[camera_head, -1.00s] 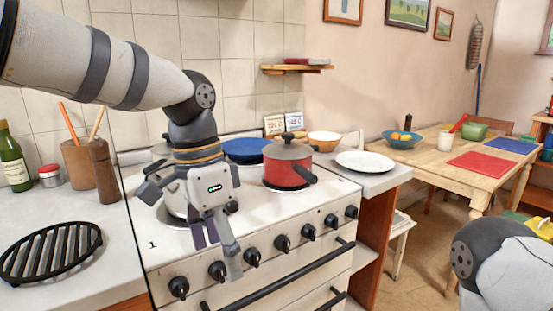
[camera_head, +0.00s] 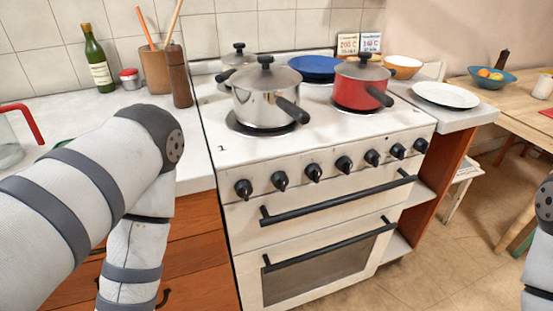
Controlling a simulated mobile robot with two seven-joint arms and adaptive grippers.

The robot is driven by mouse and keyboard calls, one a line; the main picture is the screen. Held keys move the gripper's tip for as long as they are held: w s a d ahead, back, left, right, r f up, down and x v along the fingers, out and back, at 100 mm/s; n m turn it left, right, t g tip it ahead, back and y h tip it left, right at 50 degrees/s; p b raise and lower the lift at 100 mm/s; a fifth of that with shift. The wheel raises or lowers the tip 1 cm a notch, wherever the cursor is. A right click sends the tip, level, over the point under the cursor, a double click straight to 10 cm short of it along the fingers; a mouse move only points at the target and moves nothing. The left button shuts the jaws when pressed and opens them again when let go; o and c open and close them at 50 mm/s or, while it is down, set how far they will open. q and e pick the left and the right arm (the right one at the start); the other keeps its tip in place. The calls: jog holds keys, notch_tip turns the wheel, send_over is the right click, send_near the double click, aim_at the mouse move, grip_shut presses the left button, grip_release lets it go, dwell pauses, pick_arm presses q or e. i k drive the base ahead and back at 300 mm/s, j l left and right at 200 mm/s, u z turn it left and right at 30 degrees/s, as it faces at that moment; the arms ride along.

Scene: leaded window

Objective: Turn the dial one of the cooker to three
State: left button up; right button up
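The cooker (camera_head: 300,150) is white with a front panel bearing a row of several black dials. The leftmost dial (camera_head: 243,188) sits below a small "1" printed on the cooker top; its pointer setting is too small to read. The second dial (camera_head: 280,180) is just to its right. My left arm comes in from the left and bends downward in front of the counter, left of the cooker; its gripper is below the frame. My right arm shows only at the right edge, and its gripper is out of view. Nothing touches the dials.
A steel pot (camera_head: 265,103), a red pot (camera_head: 357,92), a smaller lidded pot (camera_head: 237,66) and a blue pan (camera_head: 316,67) stand on the cooker. A drawer handle (camera_head: 335,197) and an oven handle (camera_head: 330,244) jut out below the dials.

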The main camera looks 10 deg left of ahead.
aim_at(244, 188)
jog(key=l+u, duration=0.1)
jog(key=u, duration=0.3)
jog(key=i+l+u, duration=0.1)
jog(key=u, duration=0.35)
jog(key=l+u, duration=0.15)
jog(key=u, duration=0.25)
jog(key=l+u, duration=0.15)
jog(key=u, duration=0.3)
